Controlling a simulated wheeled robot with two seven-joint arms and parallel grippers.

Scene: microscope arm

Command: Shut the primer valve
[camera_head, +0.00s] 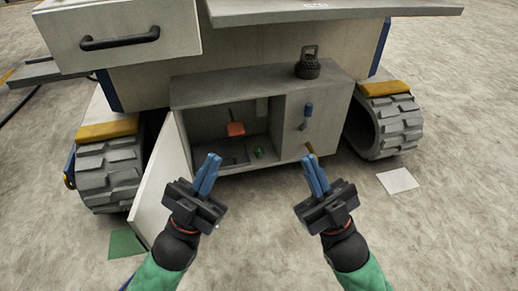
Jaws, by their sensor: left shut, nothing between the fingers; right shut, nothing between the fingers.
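An open cabinet (192,97) is set low in a grey tracked machine. Inside it are an orange-red handle-like part (236,129) and a small green part (257,152) lower down. A blue lever (308,110) is on the cabinet's right front panel. I cannot tell which of these is the primer valve. My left gripper (211,161) is shut and empty in front of the opening, by the open door. My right gripper (309,160) is shut and empty below the blue lever, close to a small yellowish-brown stub (311,148). Neither gripper visibly holds anything.
The cabinet door (160,185) hangs open at the left. A black lantern-like object (307,65) stands on the cabinet top. Tracks (108,170) and (385,125) flank the cabinet. A drawer (120,35) juts out above left. Open floor lies in front.

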